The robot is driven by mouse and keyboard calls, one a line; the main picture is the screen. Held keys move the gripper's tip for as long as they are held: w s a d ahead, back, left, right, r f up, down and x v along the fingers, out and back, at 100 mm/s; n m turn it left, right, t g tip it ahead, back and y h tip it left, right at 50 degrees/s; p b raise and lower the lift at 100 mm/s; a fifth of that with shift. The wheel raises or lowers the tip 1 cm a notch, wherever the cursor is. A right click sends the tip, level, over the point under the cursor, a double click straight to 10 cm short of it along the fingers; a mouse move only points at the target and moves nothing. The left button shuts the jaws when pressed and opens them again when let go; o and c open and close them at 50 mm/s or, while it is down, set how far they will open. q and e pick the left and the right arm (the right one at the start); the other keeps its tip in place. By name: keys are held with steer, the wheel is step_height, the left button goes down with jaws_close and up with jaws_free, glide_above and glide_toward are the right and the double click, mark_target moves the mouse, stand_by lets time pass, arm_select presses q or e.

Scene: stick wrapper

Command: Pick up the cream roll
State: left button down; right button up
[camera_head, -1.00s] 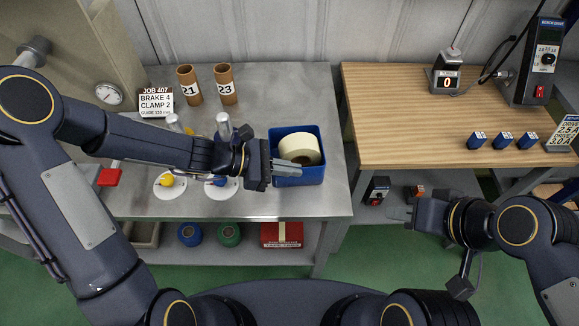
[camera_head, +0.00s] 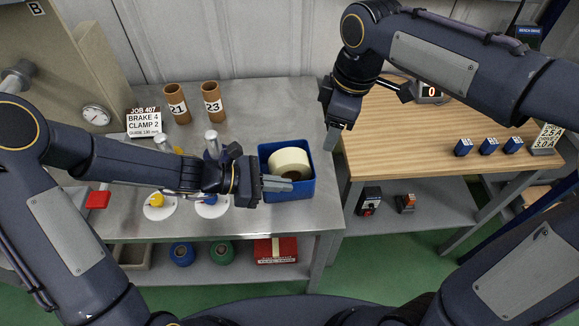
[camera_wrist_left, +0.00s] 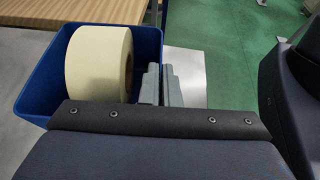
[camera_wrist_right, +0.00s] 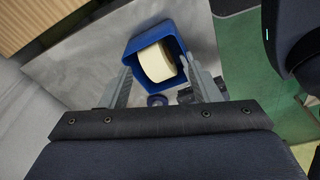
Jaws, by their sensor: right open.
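The cream roll (camera_head: 288,161) stands on its rim inside the blue bin (camera_head: 307,188) at the right of the metal bench. The left wrist view also shows the roll (camera_wrist_left: 97,62). My left gripper (camera_head: 277,184) is at the bin's front wall, and its fingers (camera_wrist_left: 162,86) look closed on that wall, one inside and one outside, beside the roll and not around it. My right gripper (camera_head: 341,132) is open and empty, above and to the right of the bin. In the right wrist view the roll (camera_wrist_right: 156,62) shows beyond and between its fingers (camera_wrist_right: 160,85).
Two brown tubes (camera_head: 177,106) and a job card (camera_head: 144,123) stand at the back of the bench. White round stands (camera_head: 160,208) are left of the bin. A wooden table (camera_head: 420,140) with several blue blocks (camera_head: 489,146) adjoins on the right.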

mark_target(289, 155)
steer(key=w+a+f+n+g+h, duration=0.1)
steer(key=w+a+f+n+h, duration=0.15)
steer(key=w+a+n, duration=0.4)
steer(key=shift+m+y, duration=0.45)
steer(key=shift+m, duration=0.3)
steer(key=f, duration=0.2)
steer(key=s+a+f, duration=0.1)
steer(key=f, duration=0.3)
steer(key=shift+s+a+f, duration=0.15)
steer(key=shift+s+a, duration=0.15)
steer(key=shift+s, duration=0.1)
step_height(289, 155, down, 6)
steer(key=shift+s+a+r, duration=0.1)
steer(key=shift+s+r, duration=0.05)
steer(key=shift+r, duration=0.05)
steer(key=c, duration=0.9)
